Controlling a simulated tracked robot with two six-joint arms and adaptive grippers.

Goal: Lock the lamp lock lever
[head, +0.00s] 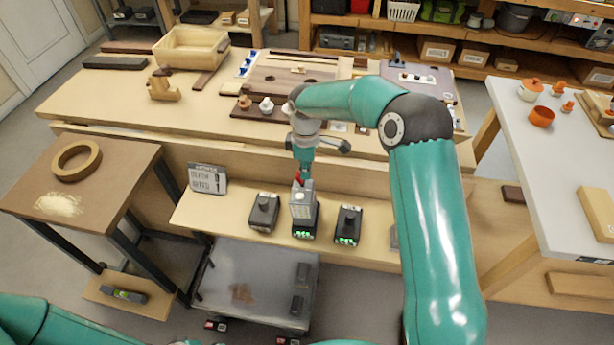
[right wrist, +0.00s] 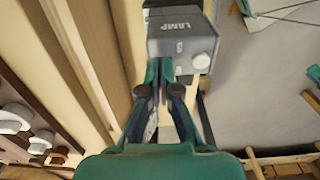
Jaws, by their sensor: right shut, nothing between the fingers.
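The lamp is a grey box (head: 303,207) standing on a dark base with green lights, on the low shelf at the front of the bench. In the right wrist view its grey box (right wrist: 180,38) carries the word LAMP, small markings and a pale round knob (right wrist: 201,62). I cannot make out the lock lever clearly. A small red part (head: 298,178) shows at the lamp's top beside my gripper. My right gripper (head: 304,173) points down at the lamp, shut and empty. In the right wrist view its fingertips (right wrist: 161,68) are close to the labelled face; contact is unclear. My left gripper is out of view.
Dark chargers with green lights (head: 347,226) and without (head: 263,213) stand on either side of the lamp. A sign (head: 208,179) stands to the left on the shelf. The bench above holds a wooden bin (head: 190,48) and several fixtures. A grey cart (head: 257,285) is below.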

